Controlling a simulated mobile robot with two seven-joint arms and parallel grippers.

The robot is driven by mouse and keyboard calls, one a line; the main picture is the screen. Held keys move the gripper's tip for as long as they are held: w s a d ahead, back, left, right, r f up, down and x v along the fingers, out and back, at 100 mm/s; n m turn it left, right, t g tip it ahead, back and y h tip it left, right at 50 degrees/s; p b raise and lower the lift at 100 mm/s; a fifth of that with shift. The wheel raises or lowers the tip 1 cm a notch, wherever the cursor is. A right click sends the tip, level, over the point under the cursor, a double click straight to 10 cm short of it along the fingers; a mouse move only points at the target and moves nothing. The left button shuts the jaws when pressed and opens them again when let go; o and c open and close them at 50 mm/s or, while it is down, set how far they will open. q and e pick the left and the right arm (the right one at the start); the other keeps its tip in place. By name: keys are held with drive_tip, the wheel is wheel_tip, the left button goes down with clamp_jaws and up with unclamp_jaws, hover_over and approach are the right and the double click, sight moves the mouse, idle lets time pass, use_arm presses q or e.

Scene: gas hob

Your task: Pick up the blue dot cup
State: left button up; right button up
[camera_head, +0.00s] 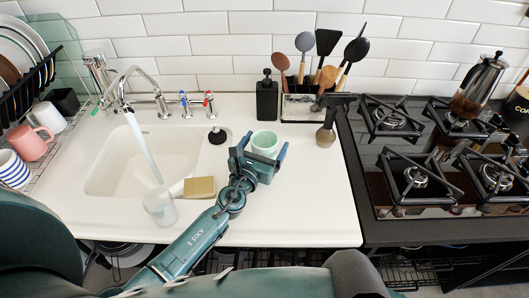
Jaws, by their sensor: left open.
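A pale mint-green cup (265,143) stands on the white counter right of the sink, its open top facing up. My left gripper (260,156) is open at this cup, with a finger on either side of it; I cannot tell whether they touch it. The gripper hides the cup's lower part. No blue dots can be made out on this cup. My right gripper is not in view.
Water runs from the tap (128,88) into the sink (105,180). A clear cup (160,207) and a yellowish sponge (199,188) are near my left forearm. A soap bottle (267,98) and utensil holder (301,108) stand behind; the hob (400,205) is right.

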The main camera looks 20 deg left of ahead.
use_arm(q)
drive_tip(key=shift+w+d, duration=0.1)
drive_tip(key=shift+w, duration=0.75)
drive_tip(key=shift+c, duration=0.4)
drive_tip(key=c, duration=1.1)
